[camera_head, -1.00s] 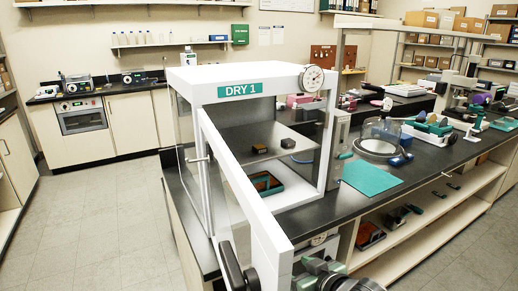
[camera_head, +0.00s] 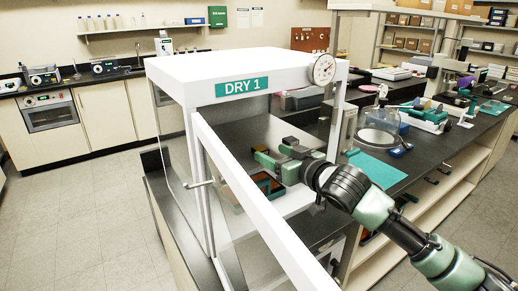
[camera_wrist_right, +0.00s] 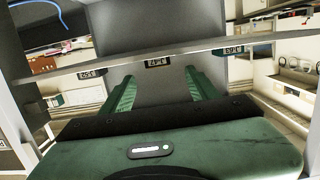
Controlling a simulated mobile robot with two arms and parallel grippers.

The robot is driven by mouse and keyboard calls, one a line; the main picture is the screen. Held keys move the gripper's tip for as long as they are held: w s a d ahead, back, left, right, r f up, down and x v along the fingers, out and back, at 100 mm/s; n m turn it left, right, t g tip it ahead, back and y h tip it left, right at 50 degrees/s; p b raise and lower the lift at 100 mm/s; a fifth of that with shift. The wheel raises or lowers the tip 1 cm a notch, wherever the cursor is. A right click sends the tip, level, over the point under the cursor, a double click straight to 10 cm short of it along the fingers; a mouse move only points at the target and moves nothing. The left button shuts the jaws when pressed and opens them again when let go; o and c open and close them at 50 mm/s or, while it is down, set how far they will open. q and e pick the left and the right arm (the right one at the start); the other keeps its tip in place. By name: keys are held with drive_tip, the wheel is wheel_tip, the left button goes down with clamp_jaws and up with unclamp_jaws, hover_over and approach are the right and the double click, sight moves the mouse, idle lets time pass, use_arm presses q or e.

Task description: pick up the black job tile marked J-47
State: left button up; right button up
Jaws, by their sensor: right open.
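My right gripper (camera_head: 268,158) reaches through the open front of the cabinet marked DRY 1 (camera_head: 240,88), above the orange-brown tray (camera_head: 268,184). In the right wrist view its two green fingers (camera_wrist_right: 160,80) stand apart. Between and beyond them is a small black tile with a pale label (camera_wrist_right: 157,62), apparently not gripped; I cannot read the label surely. Similar labelled dark pieces show to the left (camera_wrist_right: 88,74) and right (camera_wrist_right: 234,49). In the head view the gripper hides most of the shelf area where the tiles lie. My left gripper is not in view.
The open cabinet door (camera_head: 250,205) stands out to the left of my right arm. A teal mat (camera_head: 378,168) and a glass dome (camera_head: 380,120) stand on the bench to the right.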

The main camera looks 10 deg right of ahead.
sight(262, 150)
drive_tip(key=p+x, duration=0.1)
drive_tip(key=x, duration=0.1)
drive_tip(key=shift+w+a+f, duration=0.1)
drive_tip(key=shift+w, duration=0.25)
drive_tip(key=x, duration=0.2)
drive_tip(key=shift+w+f, duration=0.2)
drive_tip(key=shift+w, duration=0.1)
drive_tip(key=shift+w+a+f, duration=0.1)
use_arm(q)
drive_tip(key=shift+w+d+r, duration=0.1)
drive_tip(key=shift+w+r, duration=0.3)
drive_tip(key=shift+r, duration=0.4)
use_arm(e)
clamp_jaws()
